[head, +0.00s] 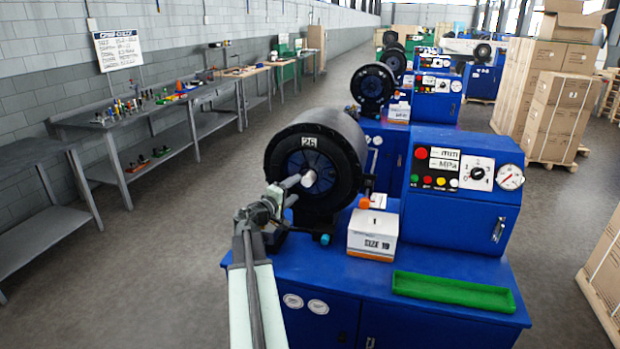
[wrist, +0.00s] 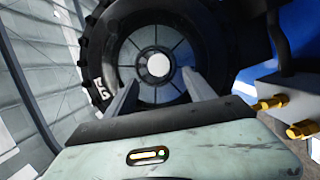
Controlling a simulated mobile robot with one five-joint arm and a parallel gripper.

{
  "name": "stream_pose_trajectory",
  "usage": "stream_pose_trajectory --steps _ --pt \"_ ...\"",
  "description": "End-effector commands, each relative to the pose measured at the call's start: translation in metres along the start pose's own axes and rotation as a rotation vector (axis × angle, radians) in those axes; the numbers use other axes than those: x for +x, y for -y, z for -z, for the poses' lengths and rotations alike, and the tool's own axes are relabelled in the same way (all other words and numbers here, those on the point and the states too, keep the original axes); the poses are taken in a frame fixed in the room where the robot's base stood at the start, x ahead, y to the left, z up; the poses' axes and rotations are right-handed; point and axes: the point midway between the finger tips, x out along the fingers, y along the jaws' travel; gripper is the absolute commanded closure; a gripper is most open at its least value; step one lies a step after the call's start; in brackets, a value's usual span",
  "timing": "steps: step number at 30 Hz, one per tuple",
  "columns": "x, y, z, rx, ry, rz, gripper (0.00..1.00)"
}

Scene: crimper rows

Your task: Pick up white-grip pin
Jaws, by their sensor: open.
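The white-grip pin (head: 308,178) sits in the centre of the black round die head (head: 337,140) of the nearest blue crimper. Its round white end faces my gripper. In the wrist view the white end (wrist: 158,65) shows in the middle of the die ring, between and beyond my two fingers. My gripper (head: 292,188) is open and empty in front of the die head, its fingers pointing at the pin. In the wrist view the fingertips (wrist: 160,82) lie either side of the white end and slightly below it. The pin's shaft is hidden.
A white box (head: 372,236) with an orange knob stands right of the die head on the blue machine top. A green tray (head: 453,290) lies at its front right. The control cabinet (head: 455,215) rises behind. A tool bench (head: 160,108) stands along the left wall.

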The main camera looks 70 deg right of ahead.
Motion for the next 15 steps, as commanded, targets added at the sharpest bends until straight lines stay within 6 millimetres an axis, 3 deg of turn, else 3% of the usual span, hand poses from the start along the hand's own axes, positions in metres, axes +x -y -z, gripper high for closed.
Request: stream_pose_trajectory --steps 10,15 --pt "0.048 0.0 -0.003 0.001 0.0 0.001 0.37" --pt "0.05 0.0 -0.004 0.001 -0.001 0.001 0.37"
